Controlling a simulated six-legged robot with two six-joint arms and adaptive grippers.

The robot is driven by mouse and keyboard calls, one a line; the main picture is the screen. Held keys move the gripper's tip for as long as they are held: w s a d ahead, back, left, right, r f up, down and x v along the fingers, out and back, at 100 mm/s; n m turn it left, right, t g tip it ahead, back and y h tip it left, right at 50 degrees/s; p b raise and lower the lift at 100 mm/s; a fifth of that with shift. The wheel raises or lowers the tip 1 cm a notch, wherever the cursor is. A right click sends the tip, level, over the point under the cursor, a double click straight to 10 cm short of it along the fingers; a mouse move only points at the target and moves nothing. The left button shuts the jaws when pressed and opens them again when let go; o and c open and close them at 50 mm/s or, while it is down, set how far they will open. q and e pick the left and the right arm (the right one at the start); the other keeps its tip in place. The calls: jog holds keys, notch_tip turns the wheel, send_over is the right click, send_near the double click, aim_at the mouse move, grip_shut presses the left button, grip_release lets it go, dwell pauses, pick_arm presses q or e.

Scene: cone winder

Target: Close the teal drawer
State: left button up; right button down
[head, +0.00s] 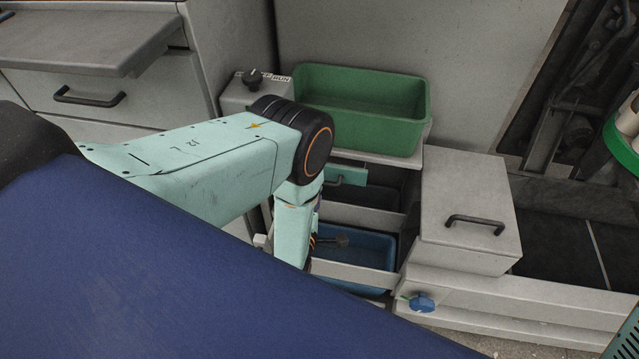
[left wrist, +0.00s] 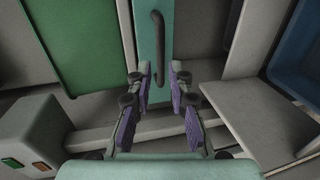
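The teal drawer front (head: 347,176) with a handle shows below the green bin in the head view, partly hidden by my left arm. How far the drawer stands out is hard to tell. In the left wrist view the teal front (left wrist: 150,30) is at the top centre, with its dark curved handle (left wrist: 158,42). My left gripper (left wrist: 162,88) is open, with purple pads on either side of the near end of the teal front. Nothing is clearly held, and contact cannot be told. In the head view the gripper is mostly hidden behind its arm. My right gripper is out of view.
A green bin (head: 362,108) stands on top of the shelf unit. A blue bin (head: 367,248) sits in the lower level. A grey box with a handle (head: 466,212) stands to the right. A control box (head: 252,92) with a black knob stands left of the green bin.

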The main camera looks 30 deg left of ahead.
aim_at(340, 170)
pick_arm(q)
jog(key=shift+b+x, duration=1.15)
jog(key=shift+x, duration=2)
grip_shut()
